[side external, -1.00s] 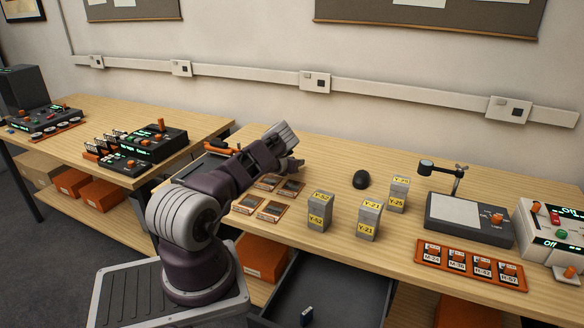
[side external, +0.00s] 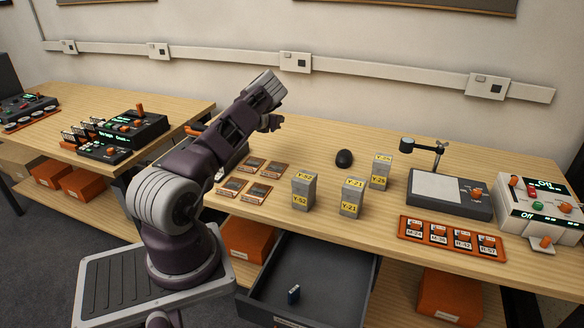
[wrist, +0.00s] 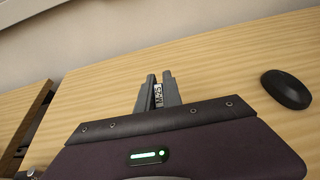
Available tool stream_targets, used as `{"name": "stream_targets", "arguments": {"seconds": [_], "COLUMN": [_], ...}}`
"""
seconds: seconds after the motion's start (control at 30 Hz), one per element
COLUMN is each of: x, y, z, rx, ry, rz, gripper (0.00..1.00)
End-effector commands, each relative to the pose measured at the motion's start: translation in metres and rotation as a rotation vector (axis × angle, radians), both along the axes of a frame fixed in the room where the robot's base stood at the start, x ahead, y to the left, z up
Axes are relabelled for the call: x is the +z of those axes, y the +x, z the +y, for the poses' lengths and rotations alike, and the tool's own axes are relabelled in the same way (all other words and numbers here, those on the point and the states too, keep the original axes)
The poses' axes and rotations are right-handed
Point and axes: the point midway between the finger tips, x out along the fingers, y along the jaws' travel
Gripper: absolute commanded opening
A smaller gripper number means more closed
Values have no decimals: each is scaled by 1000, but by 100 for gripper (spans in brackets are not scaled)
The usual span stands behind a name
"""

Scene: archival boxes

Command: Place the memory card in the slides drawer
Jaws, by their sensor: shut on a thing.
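My gripper (side external: 271,123) is raised above the bench, behind the slide-like cards. In the wrist view my gripper (wrist: 157,82) is shut on a small dark card (wrist: 158,96) with a white label starting with M, apparently the memory card. Most of it is hidden between the fingers. A grey drawer (side external: 345,290) stands open below the bench's front edge, to the right of my base. The label on the drawer front is too small to read.
Several framed cards (side external: 233,186) lie on the bench near my arm. Grey boxes with yellow labels (side external: 303,192) stand above the drawer. The drawer floor is mostly bare.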

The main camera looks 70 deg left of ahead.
Motion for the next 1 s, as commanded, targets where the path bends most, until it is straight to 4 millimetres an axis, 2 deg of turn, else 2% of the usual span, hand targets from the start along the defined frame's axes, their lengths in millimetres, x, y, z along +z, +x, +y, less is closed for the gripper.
{"name": "stream_targets", "arguments": {"seconds": [0.13,0.3,0.57,0.6,0.87,1.0], "x": [17,65,116,111,97,87], "y": [1,1,0,9,44,63], "z": [0,0,0,-8,-49,-82], "rx": [0,-1,0,13,129,203], "ry": [1,3,2,-3,-2,0], "rz": [-3,-3,-2,-1,4,5], "gripper": [0,0,0,0,0,0]}}
